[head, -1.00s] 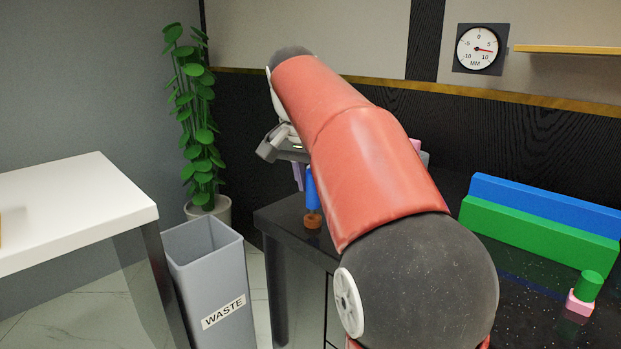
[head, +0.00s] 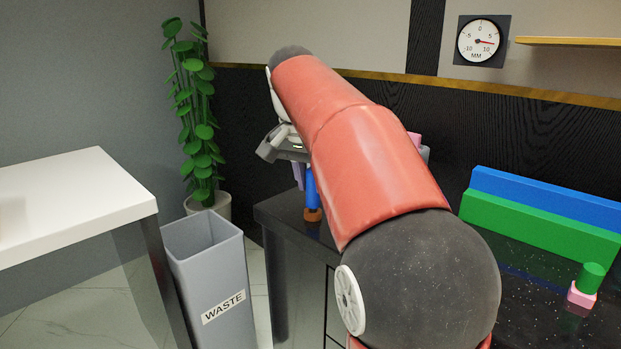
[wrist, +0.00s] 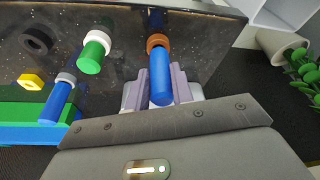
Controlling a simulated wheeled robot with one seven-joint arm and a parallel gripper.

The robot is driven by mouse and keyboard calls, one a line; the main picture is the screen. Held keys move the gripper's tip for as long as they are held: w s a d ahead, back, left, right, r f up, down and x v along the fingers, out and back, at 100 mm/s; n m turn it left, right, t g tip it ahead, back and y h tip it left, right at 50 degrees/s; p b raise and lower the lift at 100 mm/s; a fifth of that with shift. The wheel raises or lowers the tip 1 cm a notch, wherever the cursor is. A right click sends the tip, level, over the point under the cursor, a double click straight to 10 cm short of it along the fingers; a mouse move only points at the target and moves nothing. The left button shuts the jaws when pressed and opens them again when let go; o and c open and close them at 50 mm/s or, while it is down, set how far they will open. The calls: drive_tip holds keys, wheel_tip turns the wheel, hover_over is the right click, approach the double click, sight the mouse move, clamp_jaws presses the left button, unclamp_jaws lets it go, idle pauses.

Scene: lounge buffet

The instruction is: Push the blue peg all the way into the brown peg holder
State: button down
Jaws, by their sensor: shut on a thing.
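The blue peg (head: 312,190) stands upright at the brown peg holder (head: 313,215) near the left corner of the dark counter. In the wrist view the blue peg (wrist: 160,80) is between my gripper's two purple fingers, and its far end meets the brown holder ring (wrist: 157,41). My gripper (wrist: 162,84) is shut on the peg. How deep the peg sits in the ring is hidden. In the head view my red arm covers part of my gripper.
A green peg in a white ring (wrist: 94,52), another blue peg in a grey ring (wrist: 56,100), a black ring (wrist: 36,40) and a yellow nut (wrist: 31,81) share the counter. A waste bin (head: 208,280) and a plant (head: 197,110) stand beyond its left edge.

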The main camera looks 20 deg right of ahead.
drive_tip(key=shift+f, duration=0.3)
drive_tip(key=c, duration=1.1)
unclamp_jaws()
drive_tip(key=shift+r, duration=0.1)
drive_tip(key=p+v, duration=0.2)
drive_tip(key=v, duration=0.6)
drive_tip(key=s+a+f+n+t+y, duration=0.1)
drive_tip(key=s+a+f+n, duration=0.1)
drive_tip(key=s+f, duration=0.5)
drive_tip(key=s+a+f+n+t, duration=0.1)
drive_tip(key=s+a+f+n, duration=0.2)
drive_tip(key=s+f, duration=0.4)
drive_tip(key=s+a+f+n+t+y, duration=0.1)
drive_tip(key=s+a+f+n, duration=0.1)
drive_tip(key=s+f+n, duration=0.2)
drive_tip(key=shift+s+a+f+n+y, duration=0.1)
drive_tip(key=shift+s+f, duration=0.4)
drive_tip(key=shift+f, duration=0.45)
drive_tip(key=shift+s+a+f+n+y, duration=0.15)
drive_tip(key=shift+s+f, duration=0.4)
drive_tip(key=shift+f, duration=0.4)
drive_tip(key=shift+s+a+f+n+y, duration=0.1)
drive_tip(key=shift+s+f, duration=0.4)
drive_tip(key=shift+f, duration=0.45)
